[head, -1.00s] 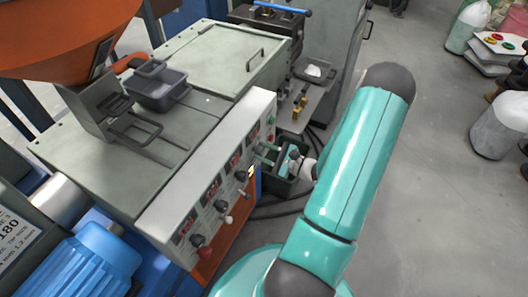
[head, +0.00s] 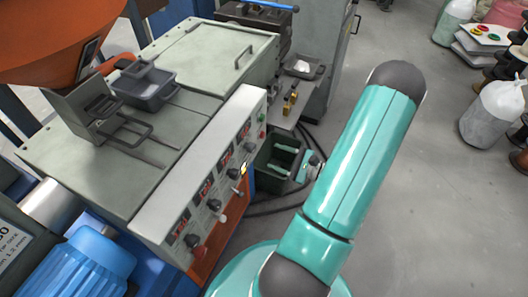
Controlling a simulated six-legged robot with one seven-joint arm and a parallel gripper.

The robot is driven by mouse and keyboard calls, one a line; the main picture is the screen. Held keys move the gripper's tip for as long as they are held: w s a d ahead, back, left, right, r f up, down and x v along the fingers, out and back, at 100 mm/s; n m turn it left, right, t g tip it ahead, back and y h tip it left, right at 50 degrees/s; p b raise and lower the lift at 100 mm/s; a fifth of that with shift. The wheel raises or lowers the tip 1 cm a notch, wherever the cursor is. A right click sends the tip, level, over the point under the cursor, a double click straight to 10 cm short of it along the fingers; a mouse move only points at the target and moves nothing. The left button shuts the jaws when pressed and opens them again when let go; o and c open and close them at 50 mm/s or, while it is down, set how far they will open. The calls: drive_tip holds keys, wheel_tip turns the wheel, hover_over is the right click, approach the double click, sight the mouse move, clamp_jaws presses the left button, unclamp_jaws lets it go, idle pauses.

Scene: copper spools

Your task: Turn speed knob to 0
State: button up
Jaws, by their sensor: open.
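The control panel (head: 205,200) is on the sloped front face of the grey machine, in the middle of the head view. It carries several red displays and small knobs, including a black knob (head: 192,240) low on the panel and another black knob (head: 214,205) above it. I cannot tell which is the speed knob, and the dial marks are too small to read. My gripper (head: 271,157) is open, its two pale teal fingers apart and empty, to the right of the panel's upper part. It is clear of the knobs; my arm partly hides its wrist.
A dark green bin (head: 262,183) stands below my gripper, beside the panel. Dark cables lie on the floor by the bin. Open grey floor (head: 410,210) lies to the right.

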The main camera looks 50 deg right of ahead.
drive_tip(key=v, duration=0.5)
drive_tip(key=shift+s, duration=0.1)
idle(0.4)
